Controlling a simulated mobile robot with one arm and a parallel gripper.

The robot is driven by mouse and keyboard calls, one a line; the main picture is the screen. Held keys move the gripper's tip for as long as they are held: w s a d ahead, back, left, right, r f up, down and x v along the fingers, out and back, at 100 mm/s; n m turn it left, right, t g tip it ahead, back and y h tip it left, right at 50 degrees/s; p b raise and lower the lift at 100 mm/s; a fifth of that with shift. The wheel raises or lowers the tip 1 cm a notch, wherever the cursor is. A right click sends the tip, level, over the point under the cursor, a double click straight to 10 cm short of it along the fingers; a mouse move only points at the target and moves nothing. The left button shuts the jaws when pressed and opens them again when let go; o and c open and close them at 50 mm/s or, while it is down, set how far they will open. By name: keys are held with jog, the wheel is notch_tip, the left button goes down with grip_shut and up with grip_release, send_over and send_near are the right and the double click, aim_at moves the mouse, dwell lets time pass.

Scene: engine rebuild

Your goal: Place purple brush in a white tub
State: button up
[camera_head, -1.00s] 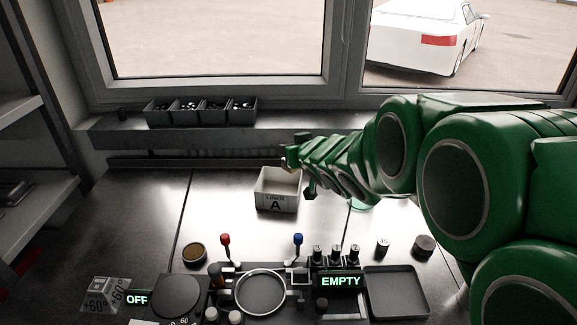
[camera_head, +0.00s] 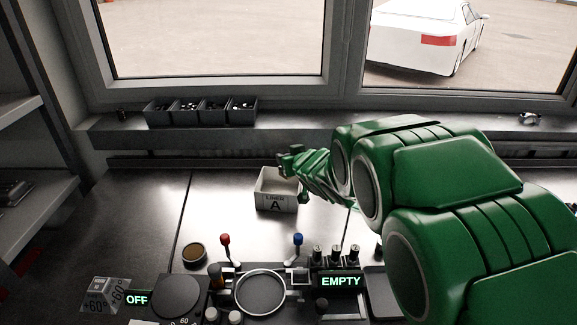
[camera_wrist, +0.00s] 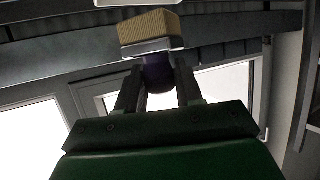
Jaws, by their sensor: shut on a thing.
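In the wrist view, my gripper (camera_wrist: 158,84) is shut on the purple brush (camera_wrist: 157,74). The purple handle sits between the two fingers, and the pale tan bristle block (camera_wrist: 149,28) sticks out past the fingertips. In the head view, my gripper (camera_head: 287,163) is small and dark, above the back right part of the white tub (camera_head: 277,202). The tub is an open box marked "LINER A" on the workbench. My gripper covers part of its back right rim. The brush cannot be made out in the head view.
Several dark bins (camera_head: 200,111) of small parts stand on the ledge behind the bench. In front of the tub are a red-knobbed lever (camera_head: 225,240), a blue-knobbed lever (camera_head: 298,239) and a round dish (camera_head: 260,292). The bench left of the tub is clear.

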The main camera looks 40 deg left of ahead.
jog(key=shift+f, duration=1.3)
jog(key=shift+f, duration=0.55)
jog(key=o, duration=1.1)
jog(key=shift+r, duration=0.1)
jog(key=shift+r, duration=0.55)
jog(key=shift+v, duration=6)
jog(key=shift+d, duration=0.1)
